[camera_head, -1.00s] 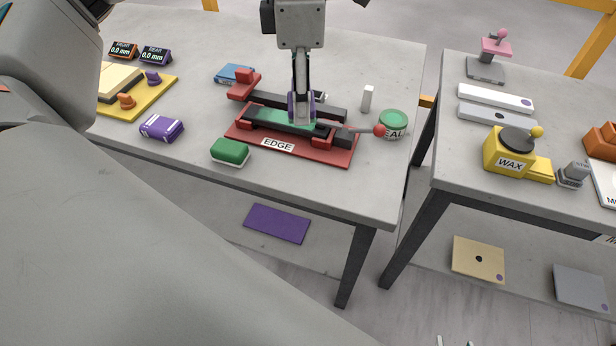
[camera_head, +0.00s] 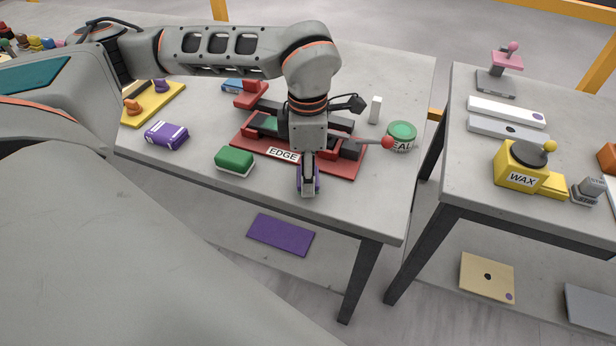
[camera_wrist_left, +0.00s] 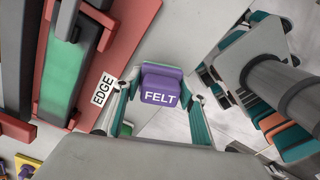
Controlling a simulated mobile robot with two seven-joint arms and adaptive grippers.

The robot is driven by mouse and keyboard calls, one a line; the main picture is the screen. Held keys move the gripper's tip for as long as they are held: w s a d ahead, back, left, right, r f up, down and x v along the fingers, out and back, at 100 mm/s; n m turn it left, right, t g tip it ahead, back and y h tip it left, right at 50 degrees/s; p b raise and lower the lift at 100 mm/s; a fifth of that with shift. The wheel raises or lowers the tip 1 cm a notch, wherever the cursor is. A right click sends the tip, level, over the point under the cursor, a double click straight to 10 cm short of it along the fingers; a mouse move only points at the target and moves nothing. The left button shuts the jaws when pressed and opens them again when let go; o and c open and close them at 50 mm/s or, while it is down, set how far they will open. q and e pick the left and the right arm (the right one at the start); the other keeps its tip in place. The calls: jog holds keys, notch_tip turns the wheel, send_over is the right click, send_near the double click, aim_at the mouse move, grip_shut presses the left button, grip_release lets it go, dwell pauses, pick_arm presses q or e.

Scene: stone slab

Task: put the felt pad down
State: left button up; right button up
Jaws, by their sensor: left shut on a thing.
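The purple felt pad (camera_wrist_left: 160,86), labelled FELT, is between the fingers of my left gripper (camera_head: 308,188), which is shut on it. In the head view only thin purple edges of the pad (camera_head: 317,181) show beside the fingers. The gripper points down in front of the red EDGE base (camera_head: 345,168), near the table's front edge. Whether the pad touches the tabletop cannot be told. My right gripper is not in view.
A green block (camera_head: 234,160) and a purple box (camera_head: 166,135) lie to the left on the table (camera_head: 210,190). The red clamp holds a green slab (camera_wrist_left: 58,75). A green tin (camera_head: 401,135) stands right. A purple sheet (camera_head: 281,234) lies on the lower shelf.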

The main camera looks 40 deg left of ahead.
pick_arm(q)
jog(key=shift+f, duration=0.8)
jog(key=shift+f, duration=0.2)
jog(key=o, duration=1.1)
jog(key=shift+r, duration=0.3)
notch_tip(320, 180, up, 11)
jog(key=shift+p, duration=0.5)
jog(key=shift+r, duration=0.4)
